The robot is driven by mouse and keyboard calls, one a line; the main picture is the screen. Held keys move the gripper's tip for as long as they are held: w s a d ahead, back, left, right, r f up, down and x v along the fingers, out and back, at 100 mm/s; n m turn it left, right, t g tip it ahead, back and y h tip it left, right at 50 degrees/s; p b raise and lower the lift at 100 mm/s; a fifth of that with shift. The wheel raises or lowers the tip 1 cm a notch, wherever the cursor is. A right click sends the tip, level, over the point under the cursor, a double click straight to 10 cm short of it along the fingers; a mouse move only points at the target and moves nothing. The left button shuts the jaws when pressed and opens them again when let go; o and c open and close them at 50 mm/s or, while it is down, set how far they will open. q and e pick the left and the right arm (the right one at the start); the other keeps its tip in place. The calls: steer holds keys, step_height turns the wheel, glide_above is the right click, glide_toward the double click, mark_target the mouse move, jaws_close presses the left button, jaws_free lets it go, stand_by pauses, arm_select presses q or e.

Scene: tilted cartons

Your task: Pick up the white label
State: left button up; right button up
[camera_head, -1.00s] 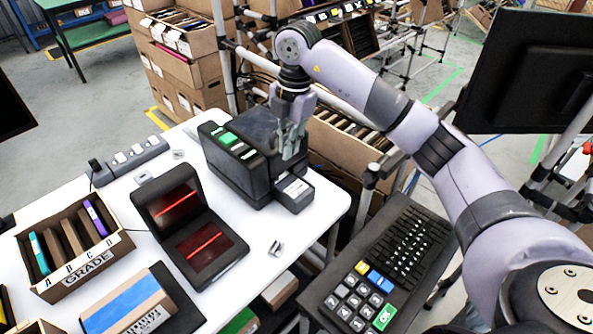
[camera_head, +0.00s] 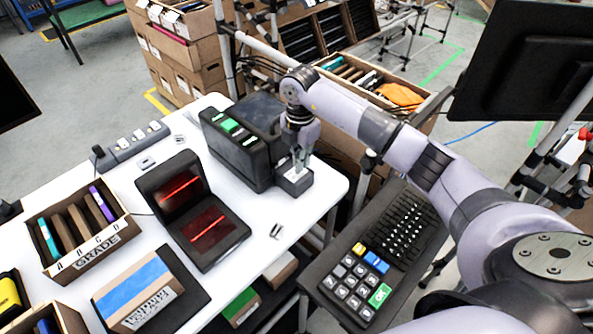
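The white label (camera_head: 295,176) lies on the small black outlet at the front of the black label printer (camera_head: 236,154), in the head view's centre. My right gripper (camera_head: 299,170) points down just over the label, and its fingertips overlap the label in the picture. I cannot tell whether they touch it or whether the fingers are apart or closed on it. The fingers partly hide the label. My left gripper is not in view.
A red-lit scanner (camera_head: 208,226) stands on the white table (camera_head: 250,255). The GRADE box (camera_head: 88,258) and a blue-taped carton (camera_head: 136,290) are at left. A keypad console (camera_head: 362,280) is at front right. A screen (camera_head: 525,65) stands at right.

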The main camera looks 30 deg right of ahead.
mark_target(302, 172)
steer(key=f, duration=0.2)
steer(key=d+f+p, duration=0.1)
steer(key=shift+w+f+p, duration=0.2)
steer(key=shift+f+p, duration=0.1)
steer(key=shift+f, duration=0.5)
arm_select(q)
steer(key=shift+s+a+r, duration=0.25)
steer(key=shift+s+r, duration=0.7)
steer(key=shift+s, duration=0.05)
arm_select(e)
jaws_close()
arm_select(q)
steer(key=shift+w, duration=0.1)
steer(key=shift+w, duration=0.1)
arm_select(e)
steer(key=shift+r, duration=0.15)
